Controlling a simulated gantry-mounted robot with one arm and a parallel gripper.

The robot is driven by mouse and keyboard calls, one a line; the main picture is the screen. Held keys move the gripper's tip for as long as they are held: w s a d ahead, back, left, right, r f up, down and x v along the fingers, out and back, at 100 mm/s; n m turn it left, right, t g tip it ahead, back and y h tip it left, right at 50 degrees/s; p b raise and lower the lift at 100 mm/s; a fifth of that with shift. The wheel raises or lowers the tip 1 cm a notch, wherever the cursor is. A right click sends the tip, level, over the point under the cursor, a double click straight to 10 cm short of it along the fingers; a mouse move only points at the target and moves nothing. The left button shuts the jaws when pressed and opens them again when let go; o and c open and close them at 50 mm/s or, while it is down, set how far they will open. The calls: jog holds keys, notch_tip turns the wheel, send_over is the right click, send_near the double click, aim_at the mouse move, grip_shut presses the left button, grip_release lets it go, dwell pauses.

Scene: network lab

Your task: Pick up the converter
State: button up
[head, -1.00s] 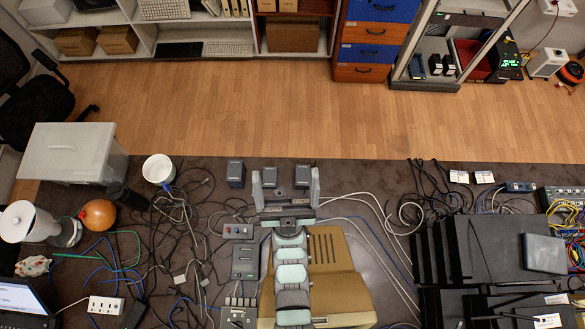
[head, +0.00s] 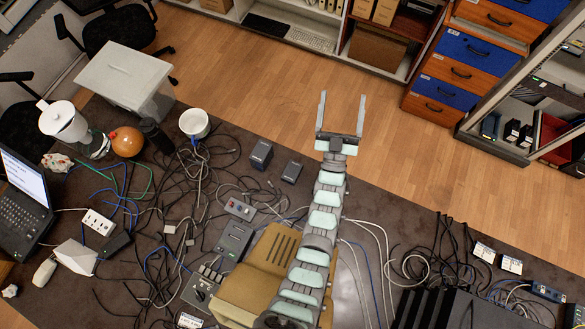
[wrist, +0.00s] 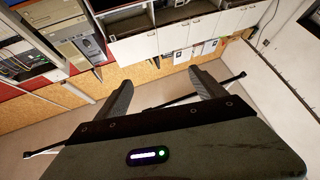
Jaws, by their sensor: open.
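Two small dark grey boxes stand near the far table edge, and either could be the converter; I cannot tell which. One box (head: 261,154) is to the left, and the other box (head: 292,171) is just right of it, nearer my arm. My gripper (head: 343,103) is open and empty, its fingers spread. In the head view it appears over the floor beyond the table's far edge, up and to the right of both boxes. In the wrist view my open fingers (wrist: 162,85) show nothing between them, and no box is visible there.
A beige case (head: 240,290), a flat grey device (head: 234,240) and tangled cables (head: 185,215) crowd the table. A white bowl (head: 194,123) and an orange ball (head: 127,141) are to the left. Drawers (head: 440,93) and shelves stand across the clear wooden floor (head: 250,70).

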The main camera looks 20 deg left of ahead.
jog(key=w+f+m+g+h+b, duration=0.2)
jog(key=w+f+g+h+b, duration=0.55)
jog(key=w+f, duration=1.4)
jog(key=m+g+b, duration=0.3)
jog(key=g+b, duration=0.3)
jog(key=g, duration=1.1)
send_over(292, 171)
notch_tip(292, 171, down, 13)
jog(key=f, duration=0.3)
jog(key=shift+s+d+f+t+y, duration=0.15)
jog(key=shift+s+f+t+y, duration=0.1)
jog(key=shift+f+y, duration=0.1)
jog(key=shift+f, duration=0.7)
jog(key=shift+w+f, duration=0.2)
jog(key=shift+f, duration=2.35)
